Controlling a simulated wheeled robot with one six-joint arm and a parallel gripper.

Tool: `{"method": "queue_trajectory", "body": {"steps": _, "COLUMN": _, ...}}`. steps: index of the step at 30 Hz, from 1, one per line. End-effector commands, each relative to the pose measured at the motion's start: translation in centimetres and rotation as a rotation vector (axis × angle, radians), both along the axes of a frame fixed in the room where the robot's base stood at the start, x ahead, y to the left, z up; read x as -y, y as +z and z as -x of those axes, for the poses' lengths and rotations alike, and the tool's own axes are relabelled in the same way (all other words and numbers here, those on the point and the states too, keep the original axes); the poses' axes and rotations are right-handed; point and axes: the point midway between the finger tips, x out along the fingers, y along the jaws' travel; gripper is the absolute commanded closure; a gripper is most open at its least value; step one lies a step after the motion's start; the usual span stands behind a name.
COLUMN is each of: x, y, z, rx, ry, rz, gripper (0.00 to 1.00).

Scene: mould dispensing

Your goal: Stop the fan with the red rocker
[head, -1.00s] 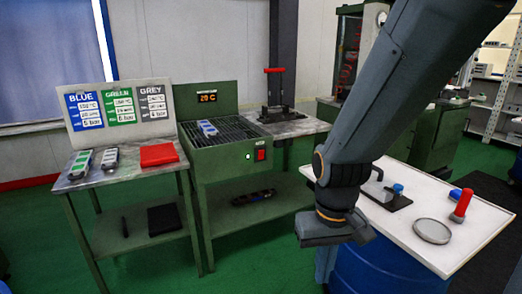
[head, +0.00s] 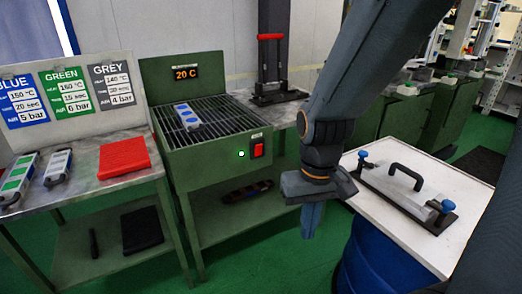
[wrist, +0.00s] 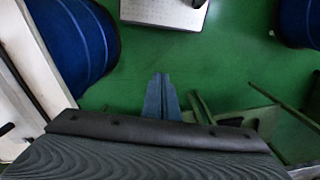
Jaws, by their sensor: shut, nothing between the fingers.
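The red rocker (head: 258,150) sits on the front panel of the green cooling bench (head: 215,165), at its right side. A small lit green-white lamp (head: 241,154) is to its left. My gripper (head: 311,222) points down, in front of and to the right of the rocker, apart from it. Its fingers are shut and empty. They also show together in the wrist view (wrist: 161,95), over the green floor. The rocker cannot be made out in the wrist view. A mould with blue marks (head: 187,117) lies on the bench's grille, below a display (head: 186,73) reading 20 C.
On the left, a table (head: 85,185) holds moulds, a red pad (head: 123,158) and the BLUE, GREEN and GREY sign board (head: 75,90). A white-topped table (head: 385,225) over a blue drum (head: 375,265) stands close on my gripper's right. Open floor lies below my gripper.

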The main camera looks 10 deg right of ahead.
Motion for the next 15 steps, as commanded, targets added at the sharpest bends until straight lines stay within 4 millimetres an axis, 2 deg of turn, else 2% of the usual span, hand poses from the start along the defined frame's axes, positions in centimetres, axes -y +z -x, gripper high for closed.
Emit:
{"method": "queue_trajectory", "body": {"steps": 8, "x": 0.1, "y": -0.2, "z": -0.4, "rx": 0.009, "ry": 0.011, "rz": 0.002, "gripper": 1.00}}
{"method": "queue_trajectory", "body": {"steps": 11, "x": 0.6, "y": -1.0, "z": -2.5, "rx": 0.056, "ry": 0.062, "rz": 0.013, "gripper": 1.00}}
{"method": "queue_trajectory", "body": {"steps": 14, "x": 1.6, "y": -2.6, "z": -6.7, "rx": 0.156, "ry": 0.174, "rz": 0.040, "gripper": 1.00}}
{"method": "queue_trajectory", "body": {"steps": 15, "x": 2.1, "y": -3.3, "z": -8.9, "rx": 0.207, "ry": 0.235, "rz": 0.057, "gripper": 1.00}}
